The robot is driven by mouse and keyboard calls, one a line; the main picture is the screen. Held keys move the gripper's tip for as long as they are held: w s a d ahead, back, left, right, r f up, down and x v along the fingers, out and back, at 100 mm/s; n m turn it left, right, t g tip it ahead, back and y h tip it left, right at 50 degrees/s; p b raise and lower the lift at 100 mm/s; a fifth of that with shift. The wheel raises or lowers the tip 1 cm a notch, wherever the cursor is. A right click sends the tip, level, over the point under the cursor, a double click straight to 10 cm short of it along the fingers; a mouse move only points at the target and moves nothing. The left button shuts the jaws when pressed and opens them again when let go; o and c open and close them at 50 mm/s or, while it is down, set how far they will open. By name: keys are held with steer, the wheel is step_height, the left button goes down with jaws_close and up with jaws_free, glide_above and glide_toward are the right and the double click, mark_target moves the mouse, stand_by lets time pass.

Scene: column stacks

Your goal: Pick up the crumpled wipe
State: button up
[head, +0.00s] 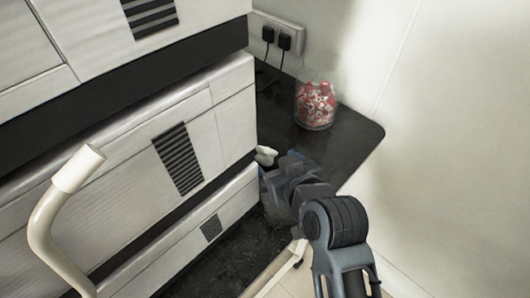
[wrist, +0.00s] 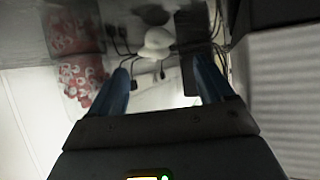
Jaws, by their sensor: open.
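The crumpled wipe (head: 265,156) is a small white lump on the black counter, close against the right side of the column stack. In the wrist view the white wipe (wrist: 157,43) shows just beyond the fingertips, roughly between the two blue fingers. My gripper (head: 270,171) is next to the wipe in the head view and partly covers its lower side. In the wrist view my gripper (wrist: 162,68) has its fingers spread apart with nothing held between them. I cannot tell whether a finger touches the wipe.
A stack of white units (head: 215,110) stands directly left of my gripper and also fills the right of the wrist view. A glass jar (head: 316,106) of red and white pieces stands farther back. Two black plugs sit in a wall socket (head: 277,35). The counter's right part (head: 350,135) is clear.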

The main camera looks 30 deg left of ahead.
mark_target(266, 152)
steer(key=shift+r+x, duration=0.2)
steer(key=shift+x, duration=2.8)
steer(key=shift+w, duration=0.15)
steer(key=shift+c, duration=0.5)
steer(key=c, duration=1)
